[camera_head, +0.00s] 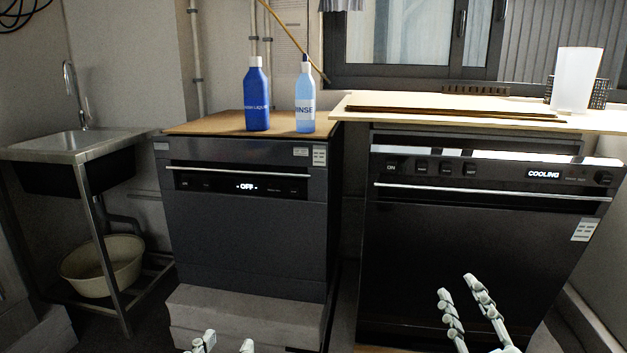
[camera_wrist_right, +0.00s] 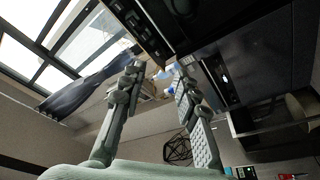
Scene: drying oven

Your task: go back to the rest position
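My left gripper (camera_head: 222,344) shows only its fingertips at the bottom edge of the head view. The fingertips are apart with nothing seen between them. My right gripper (camera_head: 456,287) is at the lower right of the head view, in front of the right-hand oven (camera_head: 455,250). In the right wrist view its two fingers (camera_wrist_right: 160,72) stand apart with nothing held between them. The right-hand oven is closed and its display reads COOLING. The left-hand appliance (camera_head: 245,235) is closed and its display reads OFF.
A dark blue bottle (camera_head: 257,97) and a light blue RINSE bottle (camera_head: 305,98) stand on the left appliance. A white container (camera_head: 575,80) stands on the right worktop (camera_head: 400,103). A sink (camera_head: 80,142) is at the left, with a basin (camera_head: 102,266) below it.

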